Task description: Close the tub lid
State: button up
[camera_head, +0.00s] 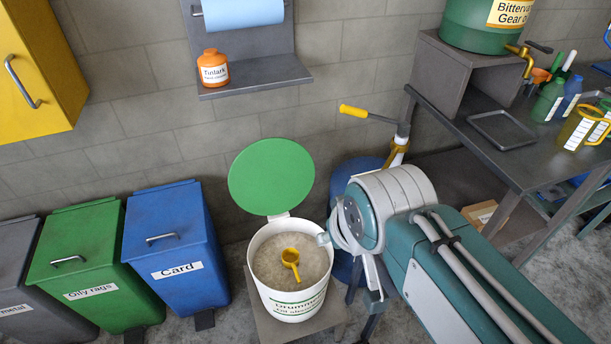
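The white tub (290,303) stands on a low grey stand, its green and black label partly readable. Its round green lid (271,177) is hinged at the back rim and stands up open, tilted back toward the wall. Inside are pale granules (279,262) with a yellow scoop (290,261) resting on them. My teal and white arm reaches in from the lower right. Its end, with my gripper (348,245), is beside the tub's right rim, mostly hidden behind my own arm. I cannot tell whether the fingers are open or touch the tub.
Blue (175,240), green (84,262) and grey (42,290) bins stand left of the tub. A blue drum (355,172) with a yellow-handled pump (354,111) is behind my arm. A metal workbench (497,150) is at right. A wall shelf (255,79) holds an orange bottle (213,70).

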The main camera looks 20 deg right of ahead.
aim_at(270, 177)
jog(key=k+j, duration=0.35)
jog(key=j, duration=0.15)
jog(key=j+u, duration=0.1)
jog(key=j, duration=1.15)
jog(key=i+j+u, duration=0.1)
jog(key=i+j, duration=0.4)
jog(key=i, duration=0.15)
jog(key=i+l, duration=0.3)
jog(key=i, duration=0.15)
jog(key=k, duration=0.1)
